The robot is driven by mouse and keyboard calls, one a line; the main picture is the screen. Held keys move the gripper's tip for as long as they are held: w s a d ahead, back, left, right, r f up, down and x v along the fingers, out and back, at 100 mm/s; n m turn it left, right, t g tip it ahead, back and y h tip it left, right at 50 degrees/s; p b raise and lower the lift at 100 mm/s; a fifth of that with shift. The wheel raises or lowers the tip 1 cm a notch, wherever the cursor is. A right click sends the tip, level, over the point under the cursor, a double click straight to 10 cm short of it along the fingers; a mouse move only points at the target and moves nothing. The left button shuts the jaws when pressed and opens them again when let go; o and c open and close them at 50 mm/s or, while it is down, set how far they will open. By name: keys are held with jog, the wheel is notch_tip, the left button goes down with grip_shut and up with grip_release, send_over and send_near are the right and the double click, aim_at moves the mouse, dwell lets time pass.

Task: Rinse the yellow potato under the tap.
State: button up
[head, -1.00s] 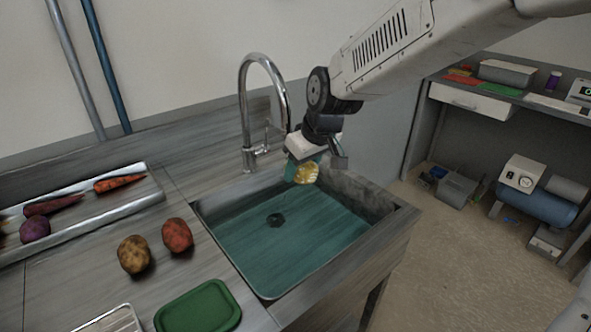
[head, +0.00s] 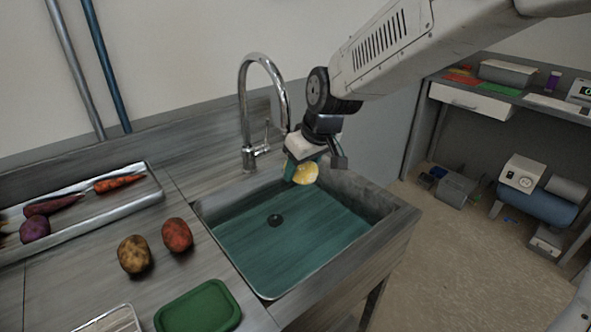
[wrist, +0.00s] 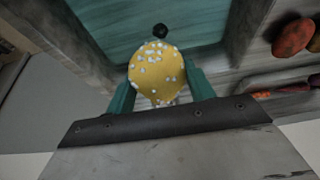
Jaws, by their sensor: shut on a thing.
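My gripper (head: 303,174) is shut on the yellow potato (head: 305,174) and holds it inside the sink, above the basin floor near its back right. The wrist view shows the potato (wrist: 157,74) between the two teal fingers (wrist: 158,90), with many pale spots on its surface, which look like water drops or foam. The chrome tap (head: 247,110) stands behind the sink, its curved spout coming down just left of my gripper. I cannot make out a water stream. The sink (head: 270,285) has a teal basin with a dark drain (head: 275,220).
A brown potato (head: 134,254) and a red potato (head: 177,235) lie on the counter left of the sink. A green board or lid (head: 198,306) lies in front. A metal tray (head: 128,205) holds carrots (head: 119,183) and a purple vegetable (head: 35,229).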

jog(key=shift+s, duration=0.1)
jog(key=s, duration=0.8)
dwell(0.5)
jog(key=shift+w, duration=0.1)
dwell(1.1)
jog(key=s+r, duration=0.4)
jog(key=s, duration=0.1)
dwell(0.4)
dwell(0.4)
